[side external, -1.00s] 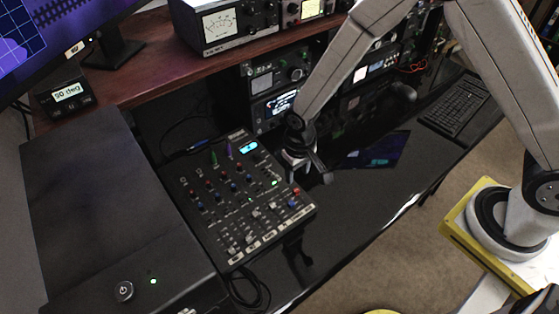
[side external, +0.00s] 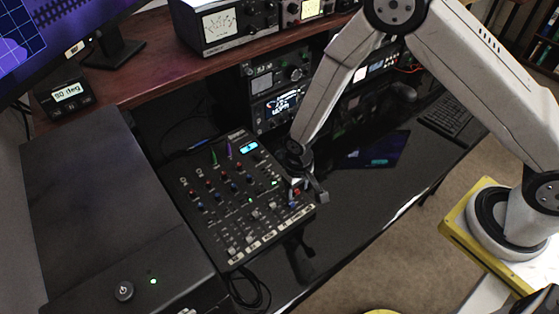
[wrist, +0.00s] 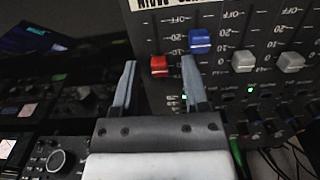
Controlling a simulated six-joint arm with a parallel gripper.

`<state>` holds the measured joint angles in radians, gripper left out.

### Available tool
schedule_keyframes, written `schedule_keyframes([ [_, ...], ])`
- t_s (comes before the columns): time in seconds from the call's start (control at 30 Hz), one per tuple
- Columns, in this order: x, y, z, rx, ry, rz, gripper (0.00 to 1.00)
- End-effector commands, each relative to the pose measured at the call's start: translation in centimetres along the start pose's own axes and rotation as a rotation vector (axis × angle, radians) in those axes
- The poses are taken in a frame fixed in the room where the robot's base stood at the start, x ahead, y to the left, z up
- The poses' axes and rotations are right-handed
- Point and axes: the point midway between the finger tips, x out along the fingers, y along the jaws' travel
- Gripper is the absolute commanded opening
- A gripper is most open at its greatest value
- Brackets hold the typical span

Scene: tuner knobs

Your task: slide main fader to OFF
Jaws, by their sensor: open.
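The red fader cap (wrist: 159,65) stands in the column below the upside-down, partly cut-off MAIN label (wrist: 158,3) in the wrist view. It sits near the 0 end of its scale, with the OFF mark farther up the picture. My gripper (wrist: 159,66) is open. Its two fingertips show on either side of the red cap, with gaps; I cannot tell their height over the panel. In the side view my gripper (side external: 306,192) is over the right corner of the mixer (side external: 225,237) and partly hides the caps there.
A blue fader cap (wrist: 200,40) is close to the right fingertip, and grey caps (wrist: 243,61) lie farther right. Rack units (side external: 283,100) stand behind. Dark desk (side external: 350,205) is free to the right.

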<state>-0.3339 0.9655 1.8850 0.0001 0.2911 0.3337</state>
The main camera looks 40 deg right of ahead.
Motion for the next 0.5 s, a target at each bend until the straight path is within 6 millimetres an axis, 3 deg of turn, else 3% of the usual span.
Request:
schedule_keyframes([
  [0.13, -0.01, 0.0, -0.01, 0.0, 0.0, 0.0, 0.54],
  [0.3, -0.02, 0.0, -0.01, 0.0, 0.0, 0.0, 0.0],
  [0.5, -0.03, 0.0, 0.0, 0.0, 0.0, 0.0, 0.0],
])
